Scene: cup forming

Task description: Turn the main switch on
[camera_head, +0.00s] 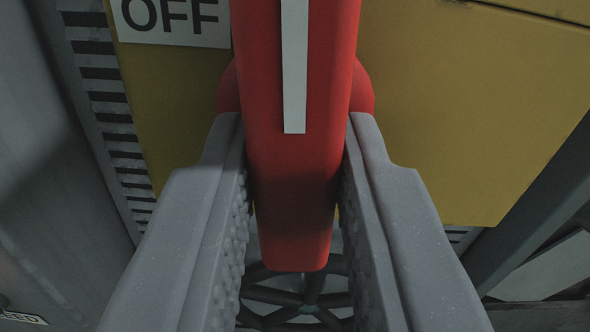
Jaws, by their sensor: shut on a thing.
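The main switch is a red handle (265,110) with a white stripe down its middle, in the centre of the head view. It points down the picture, and its upper end is cut off by the top edge. A rounded red base shows behind it on both sides. My gripper (293,165) has one grey ridged finger on each side of the handle and is shut on it. The handle's lower tip sticks out between the fingers. A white label reading "OFF" (180,16) is at the upper left of the handle.
A yellow panel (460,110) lies behind the handle. A vented grey strip (105,95) runs along its left side. Below the handle a dark round spoked part (290,295) shows, partly hidden by my fingers. A grey beam crosses at the right.

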